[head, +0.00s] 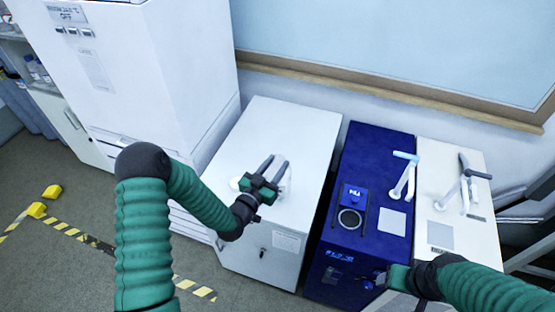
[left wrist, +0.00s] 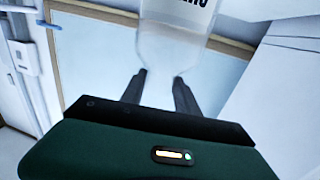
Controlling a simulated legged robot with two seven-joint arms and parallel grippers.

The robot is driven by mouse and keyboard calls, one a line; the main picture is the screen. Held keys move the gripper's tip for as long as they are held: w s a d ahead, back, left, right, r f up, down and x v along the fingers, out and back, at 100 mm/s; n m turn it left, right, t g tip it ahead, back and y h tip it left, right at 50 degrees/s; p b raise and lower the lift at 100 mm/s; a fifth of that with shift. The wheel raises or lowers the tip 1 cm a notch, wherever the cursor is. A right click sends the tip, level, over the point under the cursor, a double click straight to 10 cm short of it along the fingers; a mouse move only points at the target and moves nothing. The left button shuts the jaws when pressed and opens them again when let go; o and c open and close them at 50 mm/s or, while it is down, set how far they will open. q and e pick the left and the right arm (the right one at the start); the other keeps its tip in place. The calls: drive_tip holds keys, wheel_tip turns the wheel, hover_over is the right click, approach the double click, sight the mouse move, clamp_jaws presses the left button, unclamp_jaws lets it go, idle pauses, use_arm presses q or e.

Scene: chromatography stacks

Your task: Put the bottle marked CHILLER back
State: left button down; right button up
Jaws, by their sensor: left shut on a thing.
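My left gripper (head: 272,170) is over the top of the white cabinet in the head view. In the left wrist view its two dark fingers (left wrist: 160,92) are shut on a clear, whitish bottle (left wrist: 172,48). Dark lettering on the bottle is cut off by the top edge, so I cannot read the whole mark. In the head view the bottle is hard to make out against the white cabinet top (head: 262,125). My right gripper (head: 385,280) is low at the front of the blue cabinet, and its fingers are not clear.
The blue cabinet (head: 372,150) has a ring-shaped opening (head: 349,219), a small blue block (head: 353,195) and a pale pad (head: 391,222) on top. A cream cabinet (head: 455,210) with upright spouts stands to its right. A tall white unit (head: 150,60) stands left.

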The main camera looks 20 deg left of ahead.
sight(280, 156)
use_arm(q)
drive_tip(key=w, duration=0.4)
drive_tip(key=shift+w+a+p, duration=0.1)
drive_tip(key=shift+p, duration=0.25)
drive_tip(key=shift+w+f, duration=0.15)
drive_tip(key=shift+f, duration=0.05)
wheel_tip(280, 156, down, 3)
drive_tip(key=shift+a+r+p, duration=0.15)
drive_tip(key=shift+p, duration=0.4)
drive_tip(key=shift+a+f, duration=0.2)
drive_tip(key=shift+f, duration=0.2)
use_arm(e)
drive_tip(key=shift+w+v, duration=0.25)
drive_tip(key=shift+v, duration=0.75)
use_arm(q)
drive_tip(key=c, duration=0.9)
unclamp_jaws()
drive_tip(key=shift+d, duration=0.25)
use_arm(e)
drive_tip(key=shift+s+d, duration=0.15)
drive_tip(key=shift+d, duration=0.15)
